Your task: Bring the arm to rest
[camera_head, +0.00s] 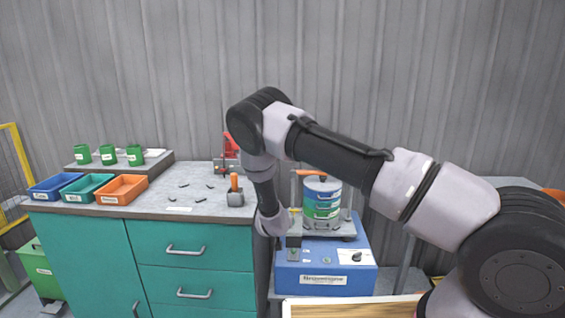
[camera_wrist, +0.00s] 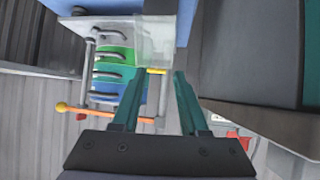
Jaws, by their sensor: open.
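My arm reaches in from the right in the head view, bends at a raised elbow, and hangs down between the teal cabinet (camera_head: 195,258) and the blue sieve shaker (camera_head: 325,279). My gripper (camera_wrist: 160,73) is open in the wrist view, its two dark green fingers apart. Nothing is held between them. The shaker's stack of coloured sieves (camera_head: 322,200) stands upright under a clamp bar with an orange handle (camera_head: 309,173). In the wrist view the stack (camera_wrist: 112,66) lies sideways, left of the fingers. A clear container (camera_wrist: 155,40) shows beyond the fingertips.
The grey worktop (camera_head: 150,210) carries blue (camera_head: 52,188), teal (camera_head: 88,188) and orange (camera_head: 122,190) trays, small dark pieces and an orange-handled tool (camera_head: 235,190). Green cups (camera_head: 108,155) stand on a raised shelf behind.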

